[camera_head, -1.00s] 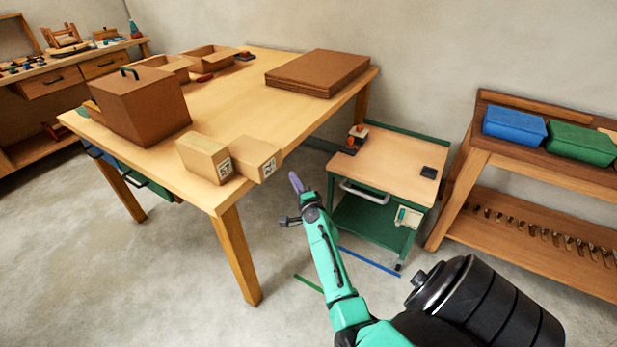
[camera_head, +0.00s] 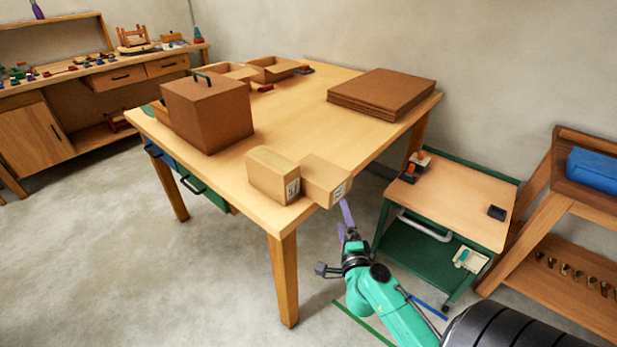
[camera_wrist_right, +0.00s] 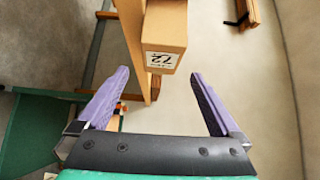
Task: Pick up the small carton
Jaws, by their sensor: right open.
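Two small tan cartons stand side by side at the near right corner of the wooden table, the left one (camera_head: 268,175) and the right one (camera_head: 322,180). Both have a printed label on the end, and the right one juts past the table edge. My right gripper (camera_head: 346,212) is just right of and below the right carton, apart from it. In the right wrist view, a carton (camera_wrist_right: 165,25) with its label facing me lies ahead, between the lines of the open purple fingers (camera_wrist_right: 160,78). Nothing is between the fingers. My left gripper is out of view.
The table (camera_head: 290,120) also holds a large brown box (camera_head: 208,112) with a green handle, a flat brown stack (camera_head: 382,93) and open trays (camera_head: 272,68). A green cart (camera_head: 455,200) stands right of the table, close to my right arm. Floor at left is clear.

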